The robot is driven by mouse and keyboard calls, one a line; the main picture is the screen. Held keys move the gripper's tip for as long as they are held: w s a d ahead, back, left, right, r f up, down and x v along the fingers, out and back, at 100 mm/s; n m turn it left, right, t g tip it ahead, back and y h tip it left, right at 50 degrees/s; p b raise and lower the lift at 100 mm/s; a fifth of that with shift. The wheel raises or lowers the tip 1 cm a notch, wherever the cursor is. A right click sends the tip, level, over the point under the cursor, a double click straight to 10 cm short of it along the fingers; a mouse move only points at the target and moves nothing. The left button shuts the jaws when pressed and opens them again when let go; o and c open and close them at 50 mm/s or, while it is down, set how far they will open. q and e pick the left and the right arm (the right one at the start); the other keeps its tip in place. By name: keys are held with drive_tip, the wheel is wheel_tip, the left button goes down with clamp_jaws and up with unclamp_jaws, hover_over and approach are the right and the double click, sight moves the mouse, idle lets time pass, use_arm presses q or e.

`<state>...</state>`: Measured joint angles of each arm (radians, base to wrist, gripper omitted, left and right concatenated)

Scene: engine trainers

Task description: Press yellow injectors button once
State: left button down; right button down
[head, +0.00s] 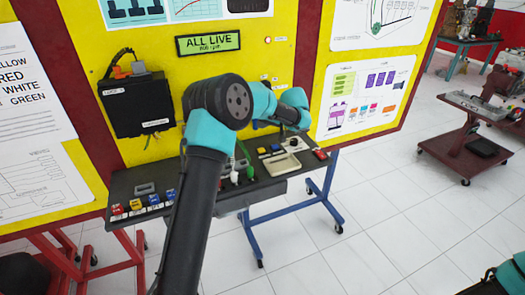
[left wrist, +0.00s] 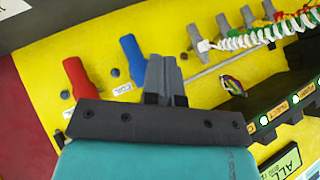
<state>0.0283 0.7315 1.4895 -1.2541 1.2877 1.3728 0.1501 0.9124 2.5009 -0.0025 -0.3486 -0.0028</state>
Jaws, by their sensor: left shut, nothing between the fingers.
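On the black bench panel in the head view, a row of small coloured buttons sits at the left end. The yellow button (head: 135,204) lies between a red one and blue ones; its label is too small to read. My left arm crosses the middle of the head view and hides part of the bench; its gripper's fingertips cannot be made out there. In the left wrist view, my left gripper (left wrist: 163,62) is shut and empty, in front of a yellow panel with levers. The yellow button is not seen in that view.
A red lever (left wrist: 80,78) and a blue lever (left wrist: 132,60) stand near my left gripper in the wrist view. The ALL LIVE display (head: 208,43) and a black box (head: 138,105) are on the yellow wall panel. The bench (head: 292,183) holds other small controls and a tray.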

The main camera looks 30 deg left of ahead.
sight(263, 149)
use_arm(q)
drive_tip(key=shift+f, duration=0.1)
drive_tip(key=shift+f, duration=4.35)
drive_tip(key=shift+f, duration=0.1)
drive_tip(key=shift+f, duration=0.3)
drive_tip(key=shift+f, duration=0.45)
drive_tip(key=shift+r, duration=0.85)
drive_tip(key=shift+r, duration=0.1)
drive_tip(key=shift+r, duration=2.45)
